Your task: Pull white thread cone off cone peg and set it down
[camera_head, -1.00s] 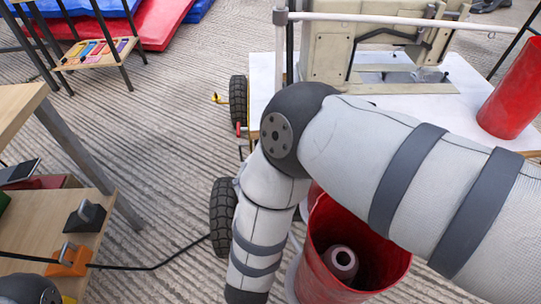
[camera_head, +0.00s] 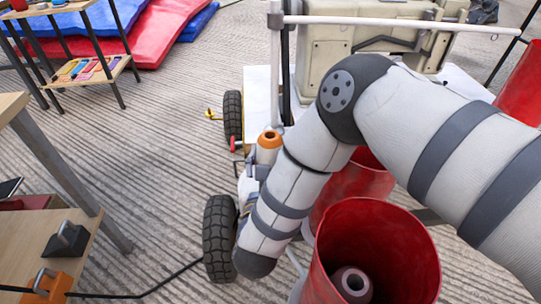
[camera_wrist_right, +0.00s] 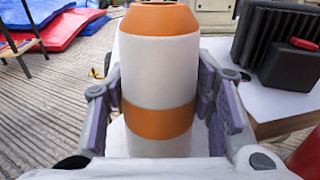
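The white thread cone (camera_wrist_right: 158,78) has an orange top and an orange band lower down. It stands upright between the two fingers of my right gripper (camera_wrist_right: 162,112) in the right wrist view. The fingers flank it closely; I cannot tell whether both pads press on it. In the head view the cone (camera_head: 268,152) shows beside the cart's post, with my right gripper (camera_head: 250,185) at it, partly hidden by my arm. The cone's base and the cone peg are hidden. My left gripper is not in view.
The wheeled cart (camera_head: 257,95) carries a beige machine (camera_head: 345,38). Red bins (camera_head: 372,225) stand close by my right arm, one with a spool-like thing (camera_head: 352,283) inside. A wooden bench (camera_head: 55,240) with clamps is at left. Open ribbed floor (camera_head: 140,150) lies between.

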